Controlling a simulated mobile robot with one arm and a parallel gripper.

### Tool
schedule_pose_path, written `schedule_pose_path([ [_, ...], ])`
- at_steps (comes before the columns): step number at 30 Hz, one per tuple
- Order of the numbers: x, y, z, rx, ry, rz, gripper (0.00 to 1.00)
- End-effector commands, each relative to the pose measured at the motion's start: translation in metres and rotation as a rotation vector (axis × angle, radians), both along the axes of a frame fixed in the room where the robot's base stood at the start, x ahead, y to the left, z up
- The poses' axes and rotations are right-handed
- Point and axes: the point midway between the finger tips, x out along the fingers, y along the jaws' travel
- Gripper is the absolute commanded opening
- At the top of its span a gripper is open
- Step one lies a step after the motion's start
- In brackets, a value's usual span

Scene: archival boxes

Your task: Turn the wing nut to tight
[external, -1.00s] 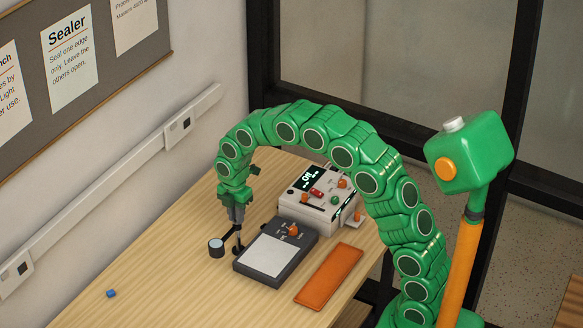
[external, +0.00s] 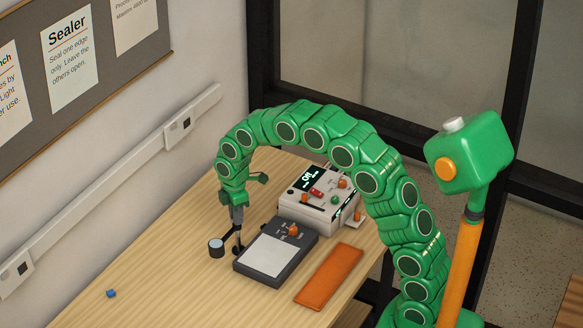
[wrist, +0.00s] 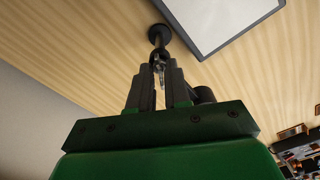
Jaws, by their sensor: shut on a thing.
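My gripper (external: 238,228) points straight down over the table, just left of the dark light pad (external: 252,272). In the wrist view my gripper (wrist: 160,85) is shut on the small metallic wing nut (wrist: 159,65), near the top of a slim dark post (wrist: 159,45). The post stands on a round black foot. The wing nut is mostly hidden between the fingers, so its exact angle cannot be read. In the external view a dark side arm runs from the post to a round grey-topped head (external: 216,244) at left.
A white control box (external: 303,211) with orange knobs and a lit display stands behind the pad. An orange flat strip (external: 330,275) lies to the right. A small blue block (external: 111,293) lies at front left. The tabletop between block and post is clear.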

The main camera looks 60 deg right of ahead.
Motion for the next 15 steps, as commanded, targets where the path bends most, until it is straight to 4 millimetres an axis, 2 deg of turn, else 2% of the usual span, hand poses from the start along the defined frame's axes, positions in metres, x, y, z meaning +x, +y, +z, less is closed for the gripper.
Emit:
schedule_pose_path([
  [15, 0.0000, -0.0006, 0.0006, -0.002, 0.000, -0.491, 0.00],
])
